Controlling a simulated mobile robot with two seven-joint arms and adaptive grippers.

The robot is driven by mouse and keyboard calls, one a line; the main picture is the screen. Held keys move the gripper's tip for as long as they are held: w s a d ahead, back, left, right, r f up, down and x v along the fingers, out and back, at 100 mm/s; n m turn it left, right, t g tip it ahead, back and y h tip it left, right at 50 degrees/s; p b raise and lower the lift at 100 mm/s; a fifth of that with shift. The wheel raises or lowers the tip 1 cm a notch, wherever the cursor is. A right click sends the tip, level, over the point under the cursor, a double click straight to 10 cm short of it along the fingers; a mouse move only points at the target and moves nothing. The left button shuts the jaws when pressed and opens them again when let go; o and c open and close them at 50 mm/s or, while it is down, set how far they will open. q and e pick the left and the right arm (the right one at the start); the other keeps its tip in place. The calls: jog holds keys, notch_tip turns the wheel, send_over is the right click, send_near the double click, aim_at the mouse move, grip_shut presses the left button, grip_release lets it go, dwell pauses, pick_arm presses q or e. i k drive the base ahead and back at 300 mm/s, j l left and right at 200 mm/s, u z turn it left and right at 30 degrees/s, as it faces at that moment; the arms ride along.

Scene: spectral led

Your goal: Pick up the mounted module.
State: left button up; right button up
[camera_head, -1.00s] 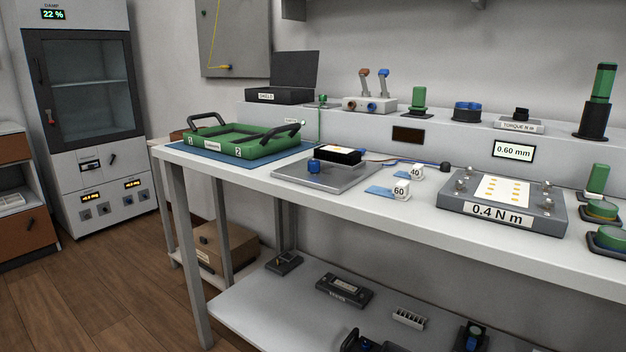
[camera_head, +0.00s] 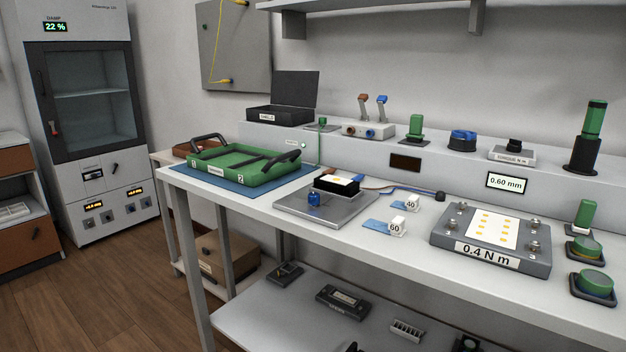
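Two things could be the mounted module. A white board with several yellow pads (camera_head: 491,229) lies on a dark grey block (camera_head: 445,245) labelled "0.4 N m", with screws at its corners. I cannot tell for sure which one is the module. Neither of my grippers is in view.
A green tray with dark handles (camera_head: 222,176) sits on a blue mat (camera_head: 205,181) at the bench's left. Round green-topped pieces (camera_head: 594,283) stand at the right. The front bench strip is clear.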

aim_at(331, 184)
jog(key=i+j, duration=0.4)
jog(key=j, duration=0.25)
jog(key=i+j+z, duration=0.1)
jog(key=j, duration=0.25)
jog(key=i+j+z, duration=0.1)
jog(key=i+j, duration=0.15)
jog(key=i+j+z, duration=0.1)
jog(key=j, duration=0.3)
jog(key=i, duration=0.1)
